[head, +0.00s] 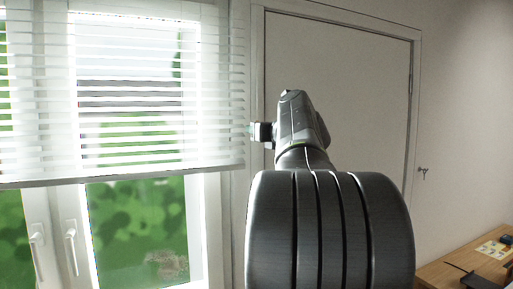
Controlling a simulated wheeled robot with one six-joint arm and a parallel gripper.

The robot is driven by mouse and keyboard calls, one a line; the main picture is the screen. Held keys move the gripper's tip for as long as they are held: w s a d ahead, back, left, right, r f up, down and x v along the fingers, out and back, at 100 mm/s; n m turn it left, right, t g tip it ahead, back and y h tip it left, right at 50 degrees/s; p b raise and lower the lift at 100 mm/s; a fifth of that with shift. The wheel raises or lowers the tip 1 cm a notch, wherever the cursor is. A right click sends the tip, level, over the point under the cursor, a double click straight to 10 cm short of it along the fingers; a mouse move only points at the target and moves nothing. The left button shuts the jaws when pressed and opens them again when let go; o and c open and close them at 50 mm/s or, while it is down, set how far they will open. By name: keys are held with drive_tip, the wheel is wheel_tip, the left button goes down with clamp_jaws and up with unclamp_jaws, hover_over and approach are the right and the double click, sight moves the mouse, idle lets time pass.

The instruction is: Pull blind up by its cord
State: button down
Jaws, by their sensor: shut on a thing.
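The white slatted blind (130,112) hangs over the upper part of the window at the left. Its bottom rail (120,175) sits a little tilted, higher at its right end, with bare glass below. My own arm hides the area right of the gripper.
A closed pale door (355,60) stands behind my arm. A set of keys (423,172) hangs at its right side. A wooden desk (440,272) with small items is at the lower right. Two window handles (71,238) show below the blind.

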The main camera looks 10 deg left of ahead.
drive_tip(key=shift+s+r, duration=0.1)
drive_tip(key=shift+r, duration=0.5)
drive_tip(key=c, duration=1.3)
unclamp_jaws()
drive_tip(key=shift+f, duration=0.1)
drive_tip(key=shift+s+d+f, duration=0.1)
drive_tip(key=shift+s+d, duration=0.1)
drive_tip(key=shift+d, duration=0.1)
drive_tip(key=b+v, duration=0.4)
drive_tip(key=v, duration=0.9)
